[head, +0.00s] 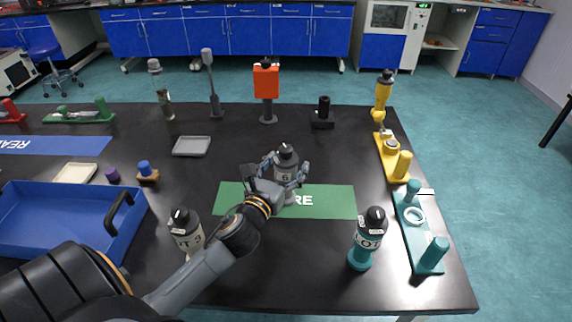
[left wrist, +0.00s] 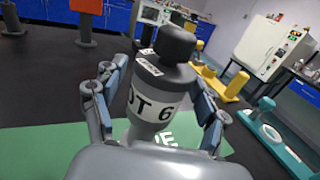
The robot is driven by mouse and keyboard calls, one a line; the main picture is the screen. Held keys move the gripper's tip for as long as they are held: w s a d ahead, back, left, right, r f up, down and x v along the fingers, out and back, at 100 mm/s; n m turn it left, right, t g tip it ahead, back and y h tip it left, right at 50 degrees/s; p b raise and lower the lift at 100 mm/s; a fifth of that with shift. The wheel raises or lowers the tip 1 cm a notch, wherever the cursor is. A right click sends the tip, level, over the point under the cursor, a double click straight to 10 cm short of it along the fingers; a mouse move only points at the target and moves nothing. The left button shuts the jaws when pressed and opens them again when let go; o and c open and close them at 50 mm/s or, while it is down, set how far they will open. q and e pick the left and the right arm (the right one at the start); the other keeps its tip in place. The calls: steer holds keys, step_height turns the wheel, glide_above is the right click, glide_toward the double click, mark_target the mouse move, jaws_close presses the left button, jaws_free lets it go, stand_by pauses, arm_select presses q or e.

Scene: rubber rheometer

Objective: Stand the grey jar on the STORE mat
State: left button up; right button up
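The grey jar (head: 285,163) has a dark cap and a white label ending in 6. It is upright over the green STORE mat (head: 335,203), whose lettering is partly covered. The jar is large in the left wrist view (left wrist: 156,90), with the mat (left wrist: 45,150) behind it. My left gripper (head: 284,170) has one finger on each side of the jar, and gaps show between fingers and jar. The gripper hides most of the jar's base, but it appears to rest on the mat. My right gripper is not in view.
A teal jar (head: 368,235) stands front right. A blue tray (head: 60,215) is at left. Yellow (head: 392,160) and teal (head: 418,230) fixtures line the right edge. A grey dish (head: 191,147) lies behind left.

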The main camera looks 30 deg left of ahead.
arm_select(q)
steer(key=shift+r, duration=0.15)
steer(key=s+d+b, duration=0.1)
steer(key=s, duration=1.1)
steer(key=shift+d+b, duration=0.4)
steer(key=shift+w, duration=0.1)
